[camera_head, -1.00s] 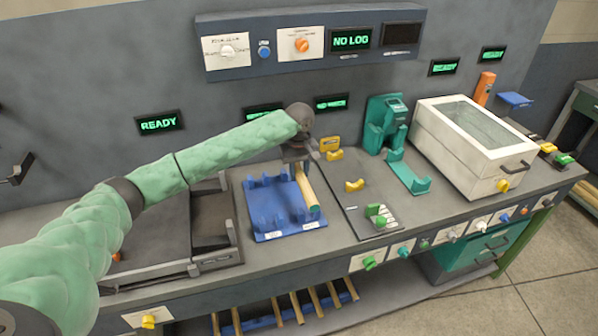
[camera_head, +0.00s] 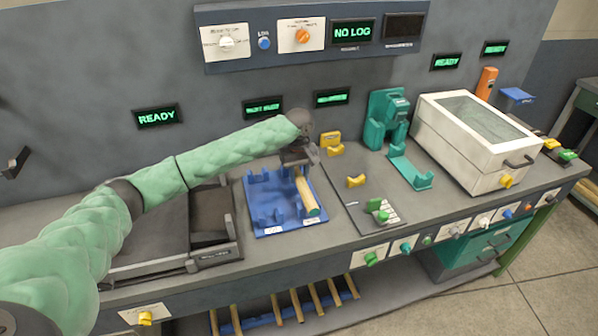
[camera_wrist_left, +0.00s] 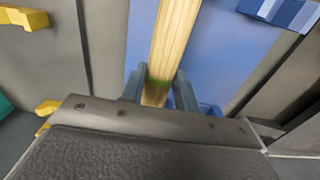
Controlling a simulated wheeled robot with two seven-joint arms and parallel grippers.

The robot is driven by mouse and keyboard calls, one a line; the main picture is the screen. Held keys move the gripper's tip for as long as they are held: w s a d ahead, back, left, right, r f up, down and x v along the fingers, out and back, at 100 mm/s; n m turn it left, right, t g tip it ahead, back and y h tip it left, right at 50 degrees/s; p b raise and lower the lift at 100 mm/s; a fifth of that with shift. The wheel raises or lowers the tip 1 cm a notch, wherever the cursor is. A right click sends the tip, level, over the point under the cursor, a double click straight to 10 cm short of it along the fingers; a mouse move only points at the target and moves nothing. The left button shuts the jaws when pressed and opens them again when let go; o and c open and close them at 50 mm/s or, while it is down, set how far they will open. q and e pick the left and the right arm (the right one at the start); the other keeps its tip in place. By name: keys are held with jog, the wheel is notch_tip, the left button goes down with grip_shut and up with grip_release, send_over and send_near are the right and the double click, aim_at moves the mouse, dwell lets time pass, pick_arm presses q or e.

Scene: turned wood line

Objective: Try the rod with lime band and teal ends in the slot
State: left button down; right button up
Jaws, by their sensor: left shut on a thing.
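The wooden rod (camera_head: 307,197) is in my left gripper (camera_head: 299,171), over the right side of the blue cradle tray (camera_head: 281,230). Its near end shows a teal tip in the head view. In the left wrist view the rod (camera_wrist_left: 172,45) runs between the two fingers (camera_wrist_left: 158,90), with a lime band right at the jaws. My left gripper is shut on it. I cannot tell whether the rod touches the tray. The far end is hidden by the gripper. My right gripper is not in view.
Yellow rests (camera_head: 356,181) and a teal stand (camera_head: 385,120) are right of the tray. A white lidded box (camera_head: 455,150) stands farther right. A dark tray (camera_head: 212,225) lies left. Several rods (camera_head: 315,298) sit on the lower shelf. The panel display (camera_head: 352,32) reads NO LOG.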

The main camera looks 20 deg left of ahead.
pick_arm(q)
jog(key=shift+f, duration=0.25)
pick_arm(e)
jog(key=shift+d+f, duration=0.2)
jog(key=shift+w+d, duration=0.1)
pick_arm(q)
jog(key=c, duration=1)
grip_release()
jog(key=shift+o, duration=0.2)
